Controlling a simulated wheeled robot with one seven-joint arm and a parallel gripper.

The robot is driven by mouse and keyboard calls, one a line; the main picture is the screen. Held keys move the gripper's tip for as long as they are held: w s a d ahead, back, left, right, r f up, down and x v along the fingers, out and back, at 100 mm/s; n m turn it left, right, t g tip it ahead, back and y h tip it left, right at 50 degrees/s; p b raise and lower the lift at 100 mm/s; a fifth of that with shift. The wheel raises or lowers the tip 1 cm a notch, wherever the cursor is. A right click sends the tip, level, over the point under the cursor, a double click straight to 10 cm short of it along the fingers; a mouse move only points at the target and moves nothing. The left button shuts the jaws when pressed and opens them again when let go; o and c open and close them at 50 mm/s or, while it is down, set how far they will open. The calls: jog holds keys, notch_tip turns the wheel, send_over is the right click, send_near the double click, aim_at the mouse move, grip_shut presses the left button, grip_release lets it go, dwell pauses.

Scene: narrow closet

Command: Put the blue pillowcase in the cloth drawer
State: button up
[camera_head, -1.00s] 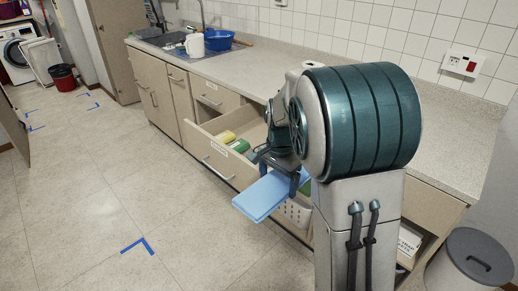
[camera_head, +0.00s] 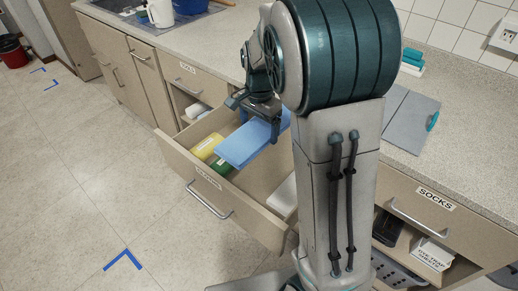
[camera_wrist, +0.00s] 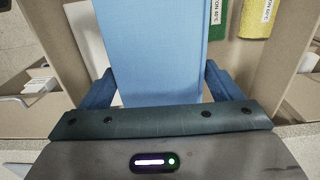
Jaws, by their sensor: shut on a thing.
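The blue pillowcase (camera_head: 243,146), a flat folded light-blue slab, is held out over the open drawer. My gripper (camera_head: 260,112) is shut on its near end. In the wrist view the pillowcase (camera_wrist: 155,50) runs away from between the two fingers and hides part of the drawer. The open drawer (camera_head: 240,208) has a label on its front that is too blurred to read. A yellow folded cloth (camera_head: 207,146) and a green one (camera_head: 220,166) lie inside at its left; a white item (camera_head: 284,196) lies at its right.
A drawer labelled SOCKS (camera_head: 420,200) is at the right, above an open shelf with a white box (camera_head: 433,253). Another SOCKS drawer (camera_head: 190,78) is further left. A grey board (camera_head: 410,118) lies on the worktop.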

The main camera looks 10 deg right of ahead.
aim_at(259, 174)
notch_tip(259, 174, down, 18)
jog(key=shift+s+r+b, duration=0.1)
jog(key=shift+r+b, duration=0.15)
jog(key=shift+b, duration=0.55)
jog(key=shift+f, duration=0.15)
jog(key=o, duration=0.5)
notch_tip(259, 174, up, 11)
jog(key=p, duration=0.1)
jog(key=s+r+n, duration=0.3)
jog(key=s, duration=0.3)
jog(key=s+r+n+t, duration=0.1)
jog(key=s+r+n, duration=0.3)
jog(key=s, duration=0.3)
jog(key=s+r+n+t, duration=0.1)
jog(key=s+r+n, duration=0.2)
jog(key=s, duration=0.4)
jog(key=shift+s+d+r+n, duration=0.1)
jog(key=shift+d+r+n, duration=0.15)
jog(key=shift+r+n, duration=0.2)
